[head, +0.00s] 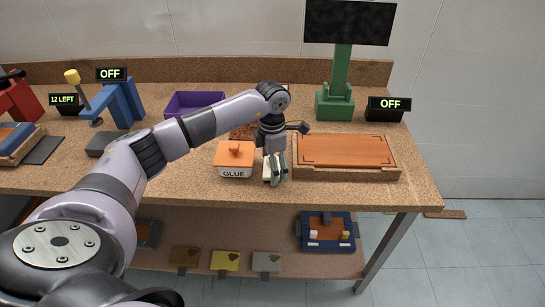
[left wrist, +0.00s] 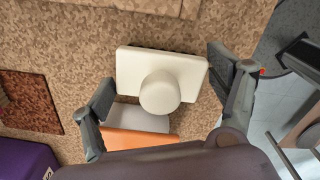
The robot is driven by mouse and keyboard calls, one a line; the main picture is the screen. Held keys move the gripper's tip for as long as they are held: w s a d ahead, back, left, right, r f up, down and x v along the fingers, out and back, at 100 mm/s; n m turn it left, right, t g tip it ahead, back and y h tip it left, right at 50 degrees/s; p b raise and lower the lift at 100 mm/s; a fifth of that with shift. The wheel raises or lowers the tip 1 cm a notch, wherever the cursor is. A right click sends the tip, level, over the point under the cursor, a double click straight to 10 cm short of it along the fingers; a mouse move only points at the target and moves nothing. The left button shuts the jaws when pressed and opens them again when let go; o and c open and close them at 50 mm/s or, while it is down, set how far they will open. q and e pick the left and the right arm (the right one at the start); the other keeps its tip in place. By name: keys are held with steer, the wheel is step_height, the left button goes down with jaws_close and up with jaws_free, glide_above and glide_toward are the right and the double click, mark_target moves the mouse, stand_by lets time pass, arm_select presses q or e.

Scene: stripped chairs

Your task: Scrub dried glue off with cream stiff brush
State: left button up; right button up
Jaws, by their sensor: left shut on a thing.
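The cream brush (left wrist: 150,75) is a pale rectangular block with a round knob on top. My left gripper (head: 275,170) is shut on it; the fingers stand on either side of the block in the left wrist view. I cannot make out dried glue. My right gripper is not in view.
A shallow wooden tray (head: 346,172) holds an orange-brown panel just right of the gripper. Behind are a purple bin (head: 195,98), a green stand (head: 335,105) and a sign reading OFF (head: 387,109). A blue clamp (head: 125,103) stands left. The bench's front edge is close.

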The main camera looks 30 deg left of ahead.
arm_select(q)
steer(key=shift+s+d+p, duration=0.3)
steer(key=shift+s+d, duration=0.1)
steer(key=shift+s, duration=0.3)
steer(key=shift+s+d+p, duration=0.3)
steer(key=shift+s+d, duration=0.1)
steer(key=shift+s, duration=0.25)
steer(key=shift+w+a+f+b, duration=0.1)
steer(key=shift+w+a+b, duration=0.3)
steer(key=shift+w+b, duration=0.3)
steer(key=shift+w+a+r+b, duration=0.1)
steer(key=shift+w+a+b, duration=0.4)
steer(key=shift+w, duration=0.4)
steer(key=shift+w+a+r+b, duration=0.1)
steer(key=shift+w+a+b, duration=0.35)
steer(key=shift+w, duration=0.45)
